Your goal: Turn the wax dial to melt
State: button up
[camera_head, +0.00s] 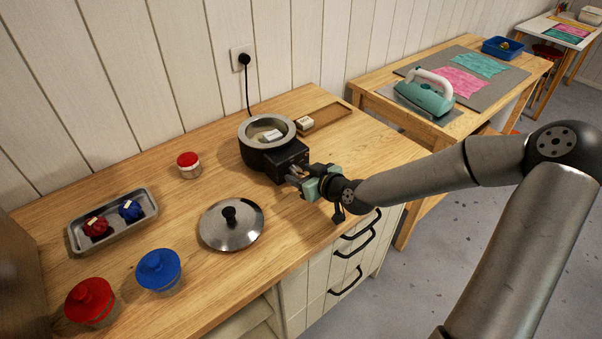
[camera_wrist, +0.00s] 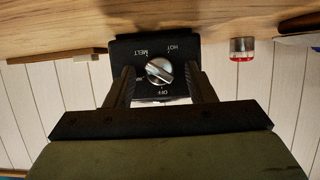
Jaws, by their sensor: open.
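The wax pot (camera_head: 255,152) is a dark round pot with a grey rim, holding pale pieces. A black control box (camera_head: 281,160) sticks out from its front. In the wrist view, the silver wax dial (camera_wrist: 159,71) sits on the black panel (camera_wrist: 125,50), which carries MELT, HOT and OFF labels. The picture appears upside down there. The dial's bar lies slantwise; which label it points at I cannot tell. My gripper (camera_head: 293,177) is at the box's front. In the wrist view, my gripper (camera_wrist: 161,80) is open, one finger on each side of the dial; contact is unclear.
A metal lid (camera_head: 231,226) lies in front of the pot. A wooden tray (camera_head: 335,116) with a pale block is behind it.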

jog(key=shift+w+a+f, duration=0.1)
jog(key=shift+w+a, duration=0.05)
jog(key=shift+w, duration=0.05)
jog(key=c, duration=1)
jog(key=shift+w+m+g+y+p, duration=0.1)
jog(key=shift+m+g+y+p, duration=0.3)
jog(key=shift+m, duration=0.7)
jog(key=o, duration=1)
jog(key=v, duration=1.7)
jog(key=shift+d, duration=0.25)
